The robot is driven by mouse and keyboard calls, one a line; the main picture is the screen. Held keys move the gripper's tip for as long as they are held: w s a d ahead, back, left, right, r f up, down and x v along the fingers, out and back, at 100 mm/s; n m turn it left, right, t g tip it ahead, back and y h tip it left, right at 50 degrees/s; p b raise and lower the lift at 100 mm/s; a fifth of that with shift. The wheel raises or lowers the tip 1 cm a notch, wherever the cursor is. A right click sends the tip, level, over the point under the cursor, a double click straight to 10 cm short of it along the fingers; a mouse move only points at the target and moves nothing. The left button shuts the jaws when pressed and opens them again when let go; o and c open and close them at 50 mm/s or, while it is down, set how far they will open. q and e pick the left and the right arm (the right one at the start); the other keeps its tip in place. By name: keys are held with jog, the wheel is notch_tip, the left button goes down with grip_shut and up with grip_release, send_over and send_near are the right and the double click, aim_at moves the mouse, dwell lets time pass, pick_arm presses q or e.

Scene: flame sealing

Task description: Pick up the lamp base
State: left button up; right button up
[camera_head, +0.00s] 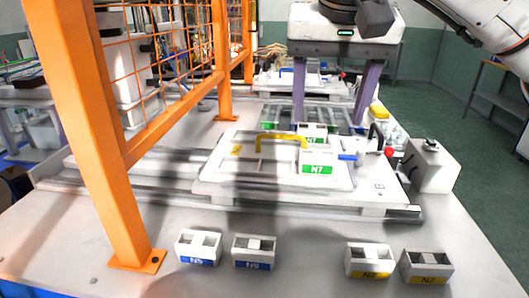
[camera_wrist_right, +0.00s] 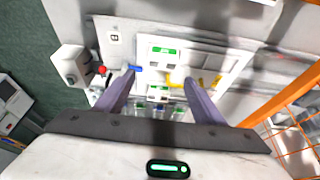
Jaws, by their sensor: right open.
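No part is plainly marked as the lamp base. A white block with a green label reading N7 (camera_head: 318,158) sits on the white fixture plate (camera_head: 222,172) in the middle of the table. A second green-labelled block (camera_head: 313,131) is just behind it. Both also show in the wrist view, the nearer one at the top (camera_wrist_right: 164,51) and the other between the fingers (camera_wrist_right: 159,88). My right gripper (camera_head: 330,122) points down over the back of the fixture. Its purple fingers are wide apart, with nothing held. They also show in the wrist view (camera_wrist_right: 158,76). My left gripper is out of view.
Blue-labelled blocks (camera_head: 253,251) and yellow-labelled blocks (camera_head: 369,260) stand along the table's front. An orange post with mesh (camera_head: 92,130) rises at left. A yellow handle (camera_head: 282,137) lies on the fixture. A white box (camera_head: 433,167) stands at right. The front centre is clear.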

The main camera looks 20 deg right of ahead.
aim_at(318, 153)
jog(key=shift+o, duration=1)
jog(key=x, duration=0.4)
jog(key=shift+a+b, duration=0.1)
jog(key=shift+b, duration=0.25)
jog(key=x, duration=0.6)
jog(key=shift+a, duration=0.2)
jog(key=c, duration=1.2)
